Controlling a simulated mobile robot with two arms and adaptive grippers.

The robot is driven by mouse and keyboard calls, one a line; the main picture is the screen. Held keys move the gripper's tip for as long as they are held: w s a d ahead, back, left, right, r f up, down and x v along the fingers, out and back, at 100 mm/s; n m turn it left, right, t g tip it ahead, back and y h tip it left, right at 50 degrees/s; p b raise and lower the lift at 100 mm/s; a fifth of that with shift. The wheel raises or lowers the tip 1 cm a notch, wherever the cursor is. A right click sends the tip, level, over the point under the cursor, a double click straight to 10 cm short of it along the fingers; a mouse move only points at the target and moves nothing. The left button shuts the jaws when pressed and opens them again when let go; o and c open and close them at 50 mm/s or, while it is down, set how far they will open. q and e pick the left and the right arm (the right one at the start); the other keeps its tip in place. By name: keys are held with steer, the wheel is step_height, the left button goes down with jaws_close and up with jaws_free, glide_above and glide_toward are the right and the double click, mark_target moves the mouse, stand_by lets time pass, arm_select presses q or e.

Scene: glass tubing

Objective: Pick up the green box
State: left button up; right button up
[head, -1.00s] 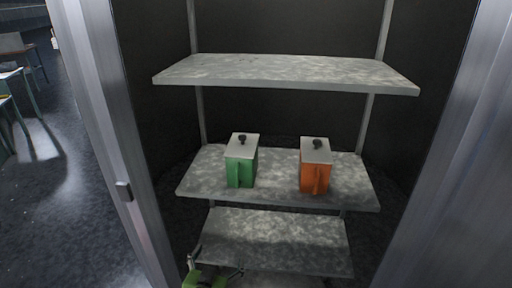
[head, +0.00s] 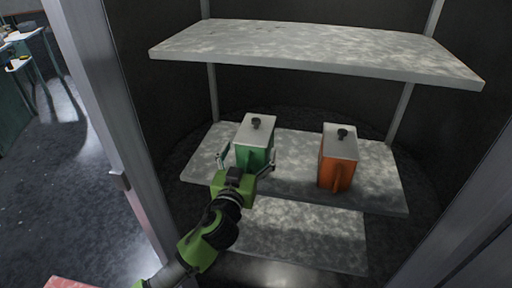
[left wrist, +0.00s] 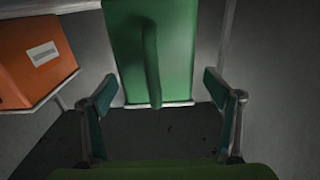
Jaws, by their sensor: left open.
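The green box (head: 254,143) has a pale lid with a dark knob and stands upright on the middle shelf, at the left. My left gripper (head: 246,163) is open in front of it, with its fingers toward either side of the box's front, and the arm hides the box's lower part. In the left wrist view, the green box (left wrist: 172,50) with its upright handle fills the upper middle. There the open fingers of my left gripper (left wrist: 163,112) are below it, left and right, with a gap between them. My right gripper is not in view.
An orange box (head: 338,160) stands on the same shelf to the right and shows at the left wrist view's left edge (left wrist: 30,65). An upper shelf (head: 310,50) overhangs behind and above. A lower shelf (head: 300,232) is bare. Metal door frames stand at both sides.

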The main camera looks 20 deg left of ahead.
arm_select(q)
steer(key=shift+w+r, duration=0.1)
steer(key=shift+w, duration=0.4)
steer(key=w+p, duration=0.1)
steer(key=w, duration=0.2)
steer(key=shift+w+p, duration=0.2)
steer(key=shift+p, duration=0.1)
steer(key=shift+w, duration=0.5)
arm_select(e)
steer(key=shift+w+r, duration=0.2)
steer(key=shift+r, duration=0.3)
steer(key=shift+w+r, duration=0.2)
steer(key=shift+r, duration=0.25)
arm_select(q)
steer(key=c, duration=2.2)
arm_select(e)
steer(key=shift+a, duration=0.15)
